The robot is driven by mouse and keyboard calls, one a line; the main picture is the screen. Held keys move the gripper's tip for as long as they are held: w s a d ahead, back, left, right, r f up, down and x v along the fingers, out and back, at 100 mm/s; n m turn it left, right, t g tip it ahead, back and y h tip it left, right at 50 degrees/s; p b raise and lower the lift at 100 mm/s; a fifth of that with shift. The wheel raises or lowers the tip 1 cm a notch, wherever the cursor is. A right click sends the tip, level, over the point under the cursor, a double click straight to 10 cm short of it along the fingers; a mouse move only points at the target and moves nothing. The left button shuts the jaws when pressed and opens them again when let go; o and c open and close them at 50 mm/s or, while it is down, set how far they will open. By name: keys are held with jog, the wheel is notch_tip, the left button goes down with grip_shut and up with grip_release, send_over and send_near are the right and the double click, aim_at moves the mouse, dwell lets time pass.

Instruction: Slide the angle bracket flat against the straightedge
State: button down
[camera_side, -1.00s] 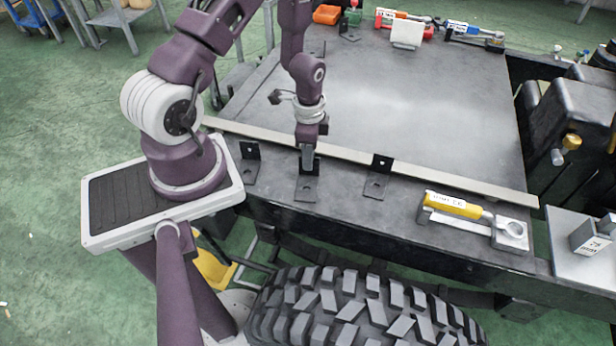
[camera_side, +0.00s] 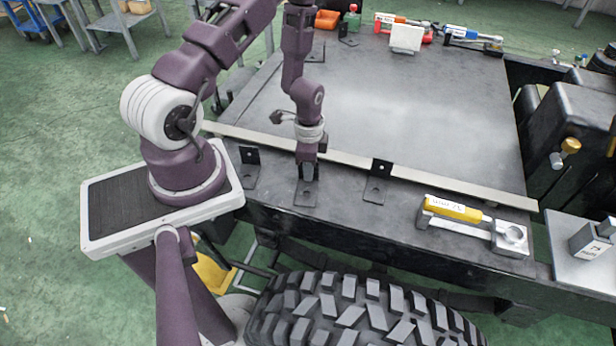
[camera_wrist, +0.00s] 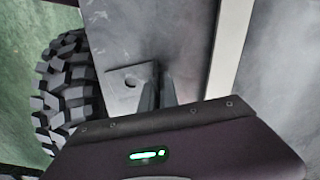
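The pale straightedge (camera_side: 460,187) runs across the dark table, and it also shows in the wrist view (camera_wrist: 228,45). The middle angle bracket (camera_side: 306,196) lies on its base on the near side of the straightedge, with a gap between them. Its base plate with a hole shows in the wrist view (camera_wrist: 122,92). My gripper (camera_side: 308,174) points down at the bracket's upright; its fingers (camera_wrist: 160,92) are close together and look shut on that upright, which they mostly hide.
Two similar brackets stand near the straightedge, one on the left (camera_side: 249,178) and one on the right (camera_side: 377,188). A yellow-handled clamp (camera_side: 455,209) lies farther right. The table (camera_side: 430,90) beyond the straightedge is largely clear. A tire (camera_side: 350,315) is below the near edge.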

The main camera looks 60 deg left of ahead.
notch_tip(320, 180, up, 9)
jog(key=w+f, duration=0.1)
jog(key=w+a+f+m, duration=0.2)
jog(key=shift+w+a+f, duration=0.15)
jog(key=shift+w+a, duration=0.1)
jog(key=shift+w, duration=0.15)
jog(key=shift+a+f, duration=0.1)
jog(key=shift+f, duration=2.4)
jog(key=shift+f, duration=0.35)
jog(key=c, duration=1.5)
grip_release()
jog(key=shift+c, duration=0.2)
jog(key=shift+r, duration=0.1)
notch_tip(320, 180, up, 7)
